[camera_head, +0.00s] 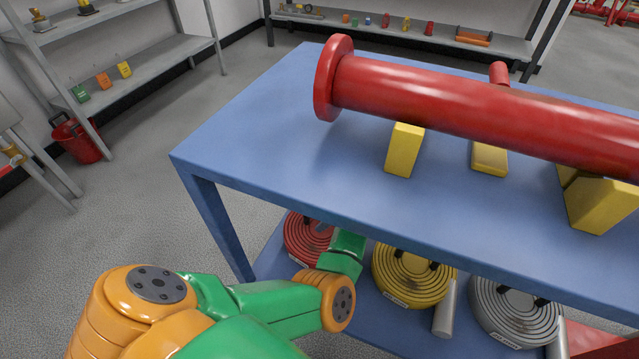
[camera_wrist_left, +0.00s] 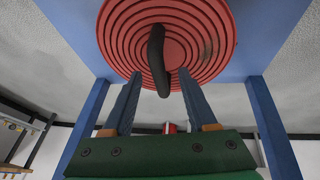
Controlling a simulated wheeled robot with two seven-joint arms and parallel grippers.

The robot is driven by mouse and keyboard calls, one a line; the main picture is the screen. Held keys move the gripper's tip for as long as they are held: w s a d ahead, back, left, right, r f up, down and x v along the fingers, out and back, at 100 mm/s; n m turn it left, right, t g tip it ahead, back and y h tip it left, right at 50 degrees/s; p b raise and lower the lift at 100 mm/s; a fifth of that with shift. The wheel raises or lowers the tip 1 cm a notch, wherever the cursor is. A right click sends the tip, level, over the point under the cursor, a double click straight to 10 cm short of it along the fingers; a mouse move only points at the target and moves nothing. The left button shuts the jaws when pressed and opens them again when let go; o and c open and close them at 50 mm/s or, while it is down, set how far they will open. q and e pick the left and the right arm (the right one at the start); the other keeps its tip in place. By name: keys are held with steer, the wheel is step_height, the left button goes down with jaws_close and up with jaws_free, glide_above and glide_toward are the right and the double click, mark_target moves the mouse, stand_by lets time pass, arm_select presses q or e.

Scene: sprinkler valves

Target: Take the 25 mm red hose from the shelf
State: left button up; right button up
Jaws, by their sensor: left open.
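The coiled red hose (camera_head: 301,238) lies at the left end of the lower blue shelf (camera_head: 268,262), under the table top. My left arm partly hides it. In the left wrist view the red coil (camera_wrist_left: 122,38) fills the top, with a black handle (camera_wrist_left: 156,50) across its middle. My left gripper (camera_wrist_left: 160,78) is open, its two fingers at the coil's near edge, one on either side of the handle. Whether they touch it I cannot tell. In the head view the gripper (camera_head: 322,230) reaches over the coil. My right gripper is not in view.
A yellow hose coil (camera_head: 405,270) and a grey one (camera_head: 505,308) lie to the right on the same shelf. The blue table top (camera_head: 270,130) overhangs them and carries a big red pipe (camera_head: 450,95) on yellow blocks.

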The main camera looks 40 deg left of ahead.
arm_select(q)
jaws_close()
stand_by(1.4)
